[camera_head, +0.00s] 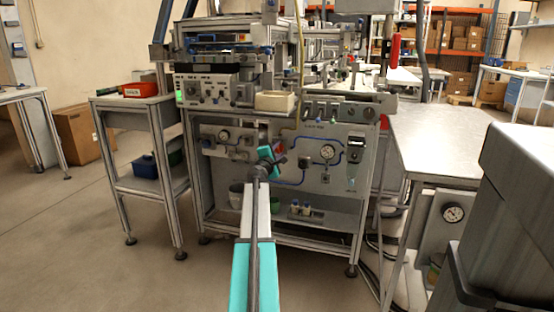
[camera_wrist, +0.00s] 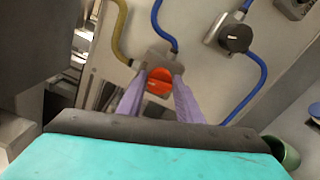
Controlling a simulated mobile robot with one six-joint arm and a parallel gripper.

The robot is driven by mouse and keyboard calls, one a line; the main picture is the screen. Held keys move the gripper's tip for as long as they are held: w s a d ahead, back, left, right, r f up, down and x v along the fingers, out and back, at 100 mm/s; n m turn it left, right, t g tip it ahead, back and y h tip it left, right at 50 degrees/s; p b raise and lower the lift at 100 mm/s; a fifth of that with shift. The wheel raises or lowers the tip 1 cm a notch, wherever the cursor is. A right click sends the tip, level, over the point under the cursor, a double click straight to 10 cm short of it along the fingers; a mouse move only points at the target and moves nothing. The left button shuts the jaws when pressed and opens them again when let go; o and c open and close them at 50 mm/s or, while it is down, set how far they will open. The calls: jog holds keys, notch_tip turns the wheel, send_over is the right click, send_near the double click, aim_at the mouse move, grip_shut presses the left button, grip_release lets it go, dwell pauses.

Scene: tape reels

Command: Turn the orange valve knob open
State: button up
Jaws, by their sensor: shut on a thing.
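The orange valve knob (camera_wrist: 159,82) shows in the wrist view, on a grey valve block (camera_wrist: 158,57) fixed to a light panel. A yellow hose and a blue hose meet at this block. My gripper (camera_wrist: 160,75) has its two purple-grey fingers on either side of the knob, shut on it. In the head view my gripper (camera_head: 268,160) reaches the front panel of the workstation (camera_head: 315,145).
A black knob (camera_wrist: 235,38) with blue hoses sits to the right of the valve. A metal table (camera_head: 440,140) stands to the right, and a small cart (camera_head: 135,101) to the left. Open floor lies front left.

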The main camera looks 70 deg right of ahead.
jog(key=shift+s+d+m+b, duration=0.1)
jog(key=shift+s+m+b, duration=0.05)
jog(key=shift+m+b, duration=0.65)
jog(key=o, duration=1)
jog(key=shift+o, duration=0.2)
jog(key=shift+a, duration=0.25)
jog(key=a+p, duration=0.2)
jog(key=a, duration=1.1)
jog(key=shift+s+a+p, duration=0.2)
jog(key=shift+s+p, duration=0.1)
jog(key=shift+p, duration=0.05)
